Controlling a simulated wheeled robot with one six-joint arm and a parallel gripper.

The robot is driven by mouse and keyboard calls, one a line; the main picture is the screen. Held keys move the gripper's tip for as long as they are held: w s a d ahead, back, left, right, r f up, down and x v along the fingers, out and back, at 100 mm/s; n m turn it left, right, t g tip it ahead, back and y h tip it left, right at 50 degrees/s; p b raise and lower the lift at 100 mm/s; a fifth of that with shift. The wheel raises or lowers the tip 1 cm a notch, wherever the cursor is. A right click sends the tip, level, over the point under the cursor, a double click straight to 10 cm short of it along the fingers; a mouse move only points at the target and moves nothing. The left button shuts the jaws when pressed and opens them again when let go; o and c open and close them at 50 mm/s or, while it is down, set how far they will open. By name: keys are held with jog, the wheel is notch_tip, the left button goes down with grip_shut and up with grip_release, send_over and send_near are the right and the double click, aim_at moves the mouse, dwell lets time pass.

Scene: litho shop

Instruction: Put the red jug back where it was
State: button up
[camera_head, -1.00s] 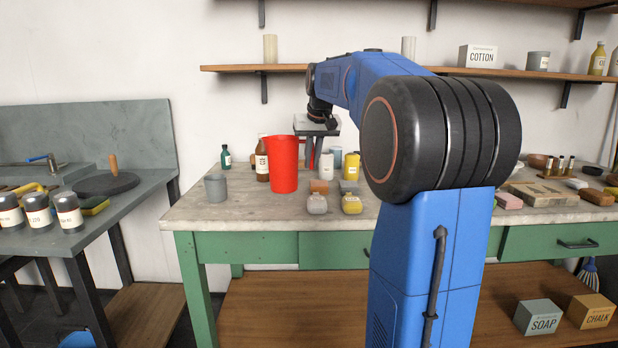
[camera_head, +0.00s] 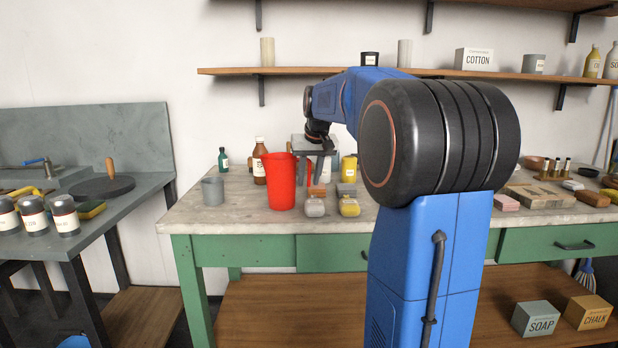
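The red jug (camera_head: 280,182) is upright over the left part of the worktable (camera_head: 228,220). My gripper (camera_head: 318,178) points down just right of the jug, at its handle side. The jug has moved together with the gripper, so the gripper appears shut on it; the exact finger contact is too small to see. The jug's base is at or just above the tabletop; I cannot tell if it touches. My arm hides part of the table to the right.
A grey cup (camera_head: 213,191) stands left of the jug, and a brown bottle (camera_head: 259,161) and green bottle (camera_head: 223,159) behind it. Small jars (camera_head: 314,206) (camera_head: 349,207) and a yellow can (camera_head: 349,168) stand to the right. The tabletop's front left is clear.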

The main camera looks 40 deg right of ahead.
jog(key=v, duration=1.2)
jog(key=shift+r, duration=0.15)
jog(key=s+a+f+n, duration=0.1)
jog(key=s+a+f, duration=0.4)
jog(key=s+a, duration=0.15)
jog(key=s+a+f+n, duration=0.1)
jog(key=s+a+f, duration=0.45)
jog(key=a, duration=0.25)
jog(key=s+a+f+n, duration=0.1)
jog(key=s+a+f, duration=0.2)
jog(key=s+f, duration=0.3)
jog(key=s+a+f+y, duration=0.1)
jog(key=s+a+f, duration=0.2)
jog(key=s+f, duration=0.3)
jog(key=s+a+f+n, duration=0.1)
jog(key=s+a+f, duration=0.3)
jog(key=s+f, duration=0.2)
jog(key=shift+s+f+n, duration=0.25)
jog(key=shift+f+n, duration=0.05)
jog(key=shift+f, duration=0.5)
